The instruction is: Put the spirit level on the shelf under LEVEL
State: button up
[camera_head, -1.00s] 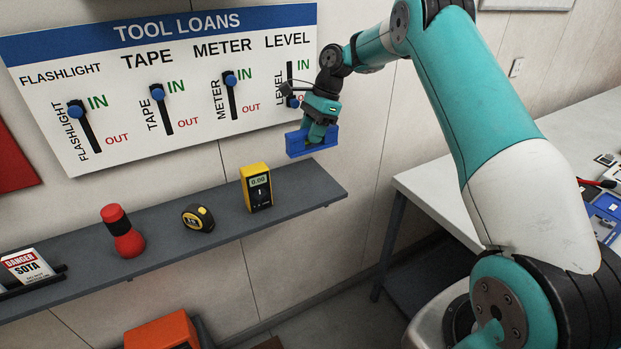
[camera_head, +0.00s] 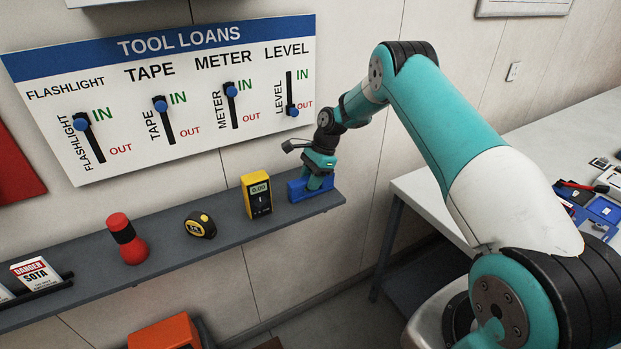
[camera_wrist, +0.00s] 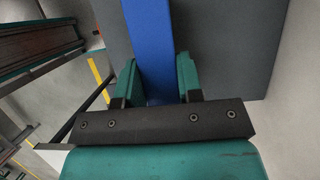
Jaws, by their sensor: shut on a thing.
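The blue spirit level (camera_head: 298,190) is at the right end of the grey shelf (camera_head: 229,228), below the LEVEL column of the TOOL LOANS board (camera_head: 200,150). It looks level and at the shelf surface; I cannot tell whether it bears fully on it. My gripper (camera_head: 318,180) is shut on the level from above. In the wrist view the level (camera_wrist: 153,40) runs between the two green fingers of my gripper (camera_wrist: 160,80), with the grey shelf behind it. The LEVEL slider's blue knob (camera_head: 292,111) is down by OUT.
On the shelf, left of the level, stand a yellow meter (camera_head: 257,196), a tape measure (camera_head: 200,225), a red flashlight (camera_head: 127,240) and a danger sign (camera_head: 36,273). The meter is close beside the level. A white table (camera_head: 440,195) with items is at the right.

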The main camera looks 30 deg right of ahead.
jog(key=shift+f, duration=0.1)
jog(key=o, duration=1)
jog(key=b+v, duration=0.3)
jog(key=v, duration=0.9)
